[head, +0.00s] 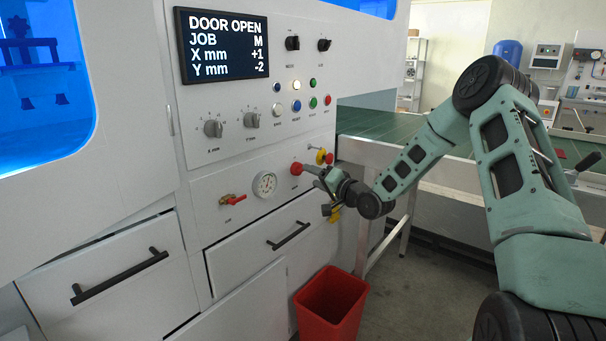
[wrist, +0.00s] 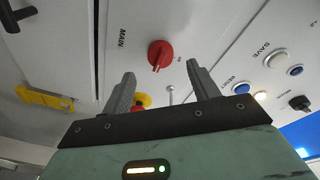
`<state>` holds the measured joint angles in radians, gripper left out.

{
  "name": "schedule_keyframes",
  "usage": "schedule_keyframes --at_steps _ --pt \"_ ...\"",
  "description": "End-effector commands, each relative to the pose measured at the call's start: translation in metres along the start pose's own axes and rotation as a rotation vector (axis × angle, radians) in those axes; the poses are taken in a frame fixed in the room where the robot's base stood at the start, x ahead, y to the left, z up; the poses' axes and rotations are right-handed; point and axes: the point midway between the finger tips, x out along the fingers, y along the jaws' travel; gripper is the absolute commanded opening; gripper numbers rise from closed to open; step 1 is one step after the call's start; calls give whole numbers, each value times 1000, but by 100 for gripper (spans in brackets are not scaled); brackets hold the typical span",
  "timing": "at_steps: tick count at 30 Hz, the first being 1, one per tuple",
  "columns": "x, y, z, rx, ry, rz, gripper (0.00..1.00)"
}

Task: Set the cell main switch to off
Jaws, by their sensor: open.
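The cell main switch (wrist: 160,54) is a red rotary knob on the white panel, with the word MAIN beside it in the wrist view. In the head view the red knob (head: 296,168) is on the lower panel, right of the round gauge. My gripper (head: 319,177) is close to the panel, just right of the knob. In the wrist view my gripper (wrist: 161,72) is open and empty, with the knob beyond and between its fingertips. I see no contact. The knob's small markings are too blurred to read, so its setting is unclear.
A red and yellow button (head: 320,155) is close beside my gripper. A round gauge (head: 265,185) and a red-handled valve (head: 232,200) are to the left. Dials and push buttons are above. A drawer handle (head: 288,236) and a red bin (head: 332,302) are below.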

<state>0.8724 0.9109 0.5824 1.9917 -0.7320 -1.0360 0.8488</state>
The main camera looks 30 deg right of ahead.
Motion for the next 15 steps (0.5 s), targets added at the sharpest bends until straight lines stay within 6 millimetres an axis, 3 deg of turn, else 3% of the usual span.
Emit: schedule_keyframes --at_steps 6,15 --pt "38 0 0 0 0 -2 60" --pt "55 0 0 -1 -1 0 60"
